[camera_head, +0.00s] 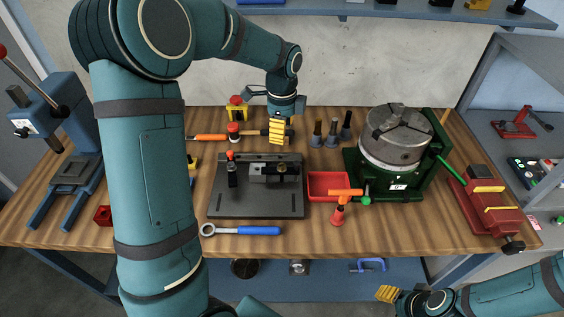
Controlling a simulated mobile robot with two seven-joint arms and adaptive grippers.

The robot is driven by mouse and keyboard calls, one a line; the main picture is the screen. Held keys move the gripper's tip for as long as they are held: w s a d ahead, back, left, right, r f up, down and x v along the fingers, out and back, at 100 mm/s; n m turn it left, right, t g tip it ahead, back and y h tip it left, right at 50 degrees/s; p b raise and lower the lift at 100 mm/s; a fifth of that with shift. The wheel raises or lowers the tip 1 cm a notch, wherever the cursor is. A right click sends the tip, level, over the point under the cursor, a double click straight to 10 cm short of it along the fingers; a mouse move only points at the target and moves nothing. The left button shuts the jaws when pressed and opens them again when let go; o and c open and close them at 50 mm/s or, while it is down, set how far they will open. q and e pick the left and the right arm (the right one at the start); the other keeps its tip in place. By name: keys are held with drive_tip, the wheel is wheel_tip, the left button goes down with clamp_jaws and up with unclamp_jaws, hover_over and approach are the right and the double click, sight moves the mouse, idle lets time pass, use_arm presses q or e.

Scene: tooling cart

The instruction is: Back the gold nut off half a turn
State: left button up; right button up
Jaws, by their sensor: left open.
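A dark fixture plate (258,205) lies on the wooden bench, with a grey metal block (258,178) and a red-knobbed clamp (231,170) on it. The gold nut cannot be made out clearly; small dark parts at the block's right side are too small to tell. A ring wrench with a blue handle (258,230) lies in front of the plate. My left gripper (277,140) points down behind the block, with its yellow fingers open and apart from the block. My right gripper (384,293) is low at the front, below the bench edge; its opening cannot be judged.
A chuck on a green base (395,137) and a red vise (490,205) stand farther right. A blue press (62,140) is at left. An orange-handled hammer (210,137) lies behind.

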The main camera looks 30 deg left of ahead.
sight(282, 165)
use_arm(q)
drive_tip(key=shift+m, duration=0.3)
wheel_tip(282, 165, down, 14)
drive_tip(key=shift+r+b, duration=0.1)
drive_tip(key=shift+b, duration=0.5)
clamp_jaws()
